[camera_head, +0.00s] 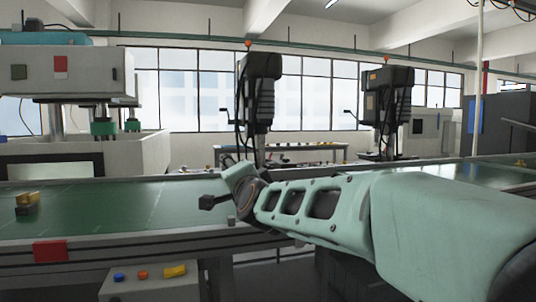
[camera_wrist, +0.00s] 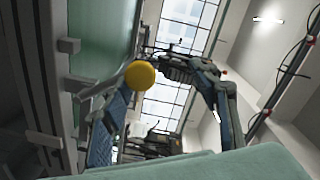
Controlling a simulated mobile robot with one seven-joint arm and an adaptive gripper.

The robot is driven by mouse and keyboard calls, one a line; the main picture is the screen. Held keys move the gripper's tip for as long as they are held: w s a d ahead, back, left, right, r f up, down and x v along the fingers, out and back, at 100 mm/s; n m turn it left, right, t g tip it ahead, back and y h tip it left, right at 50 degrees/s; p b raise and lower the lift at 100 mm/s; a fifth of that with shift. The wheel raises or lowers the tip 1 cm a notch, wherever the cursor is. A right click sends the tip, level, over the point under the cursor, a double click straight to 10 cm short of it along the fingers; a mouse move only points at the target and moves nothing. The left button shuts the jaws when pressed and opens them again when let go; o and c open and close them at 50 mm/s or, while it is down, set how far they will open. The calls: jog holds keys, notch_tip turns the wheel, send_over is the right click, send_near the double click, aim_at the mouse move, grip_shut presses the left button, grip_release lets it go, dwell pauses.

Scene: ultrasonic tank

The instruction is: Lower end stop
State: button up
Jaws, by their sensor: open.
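The end stop cannot be identified with certainty. In the wrist view a round yellow knob-like part (camera_wrist: 140,75) stands beside the green belt, near the tip of the left finger. Whether it touches the finger cannot be told. My gripper (camera_wrist: 165,78) appears open, with dark fingers spread to the left and right and nothing seen held between them. In the head view my arm reaches left to the front edge of the green conveyor (camera_head: 110,208). A small black part shows left of the wrist there, and the yellow knob cannot be made out.
A yellow and dark block (camera_head: 27,203) lies on the belt at far left. A red box (camera_head: 50,250) sits on the front rail, above a panel with buttons (camera_head: 150,278). A press-like machine (camera_head: 65,75) spans the belt. Two drills (camera_head: 260,95) stand behind.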

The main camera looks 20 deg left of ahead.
notch_tip(320, 180, up, 8)
jog(key=shift+s, duration=0.2)
jog(key=shift+d, duration=0.1)
jog(key=shift+f, duration=0.1)
dwell(0.3)
